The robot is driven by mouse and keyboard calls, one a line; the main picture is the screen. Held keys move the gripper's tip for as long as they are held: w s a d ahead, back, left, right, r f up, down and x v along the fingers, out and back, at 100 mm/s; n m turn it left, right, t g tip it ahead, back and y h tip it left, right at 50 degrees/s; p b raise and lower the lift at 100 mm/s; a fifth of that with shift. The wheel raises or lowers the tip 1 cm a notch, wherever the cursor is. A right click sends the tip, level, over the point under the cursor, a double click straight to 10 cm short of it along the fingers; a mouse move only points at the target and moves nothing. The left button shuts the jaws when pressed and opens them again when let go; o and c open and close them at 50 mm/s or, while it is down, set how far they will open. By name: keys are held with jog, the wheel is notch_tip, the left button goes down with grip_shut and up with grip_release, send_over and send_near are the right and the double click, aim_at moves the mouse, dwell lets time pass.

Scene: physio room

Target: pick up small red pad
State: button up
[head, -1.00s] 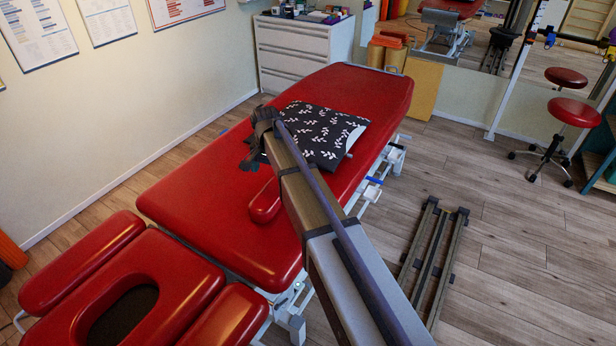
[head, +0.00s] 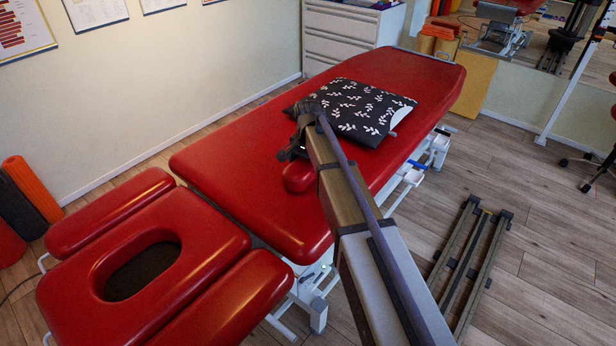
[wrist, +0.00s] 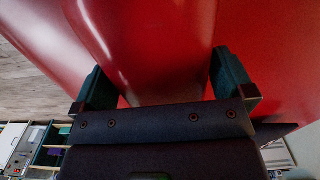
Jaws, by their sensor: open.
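The small red pad (head: 297,177) lies on the red treatment table (head: 225,165), just in front of the patterned pillow. My arm partly hides it in the head view. My gripper (head: 287,153) is just above and beside the pad in that view. In the wrist view my gripper (wrist: 160,80) has its two dark fingers wide apart. A rounded red shape, seemingly the pad (wrist: 145,50), shows between and beyond them. I cannot tell whether the fingers touch it.
A black pillow with white leaves (head: 355,110) lies close behind my gripper on the table. The red headrest section (head: 195,235) with its face hole is at the lower left. The near left part of the table is bare.

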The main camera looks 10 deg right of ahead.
jog(key=shift+f, duration=0.75)
jog(key=shift+r, duration=0.25)
jog(key=c, duration=0.8)
jog(key=shift+o, duration=0.2)
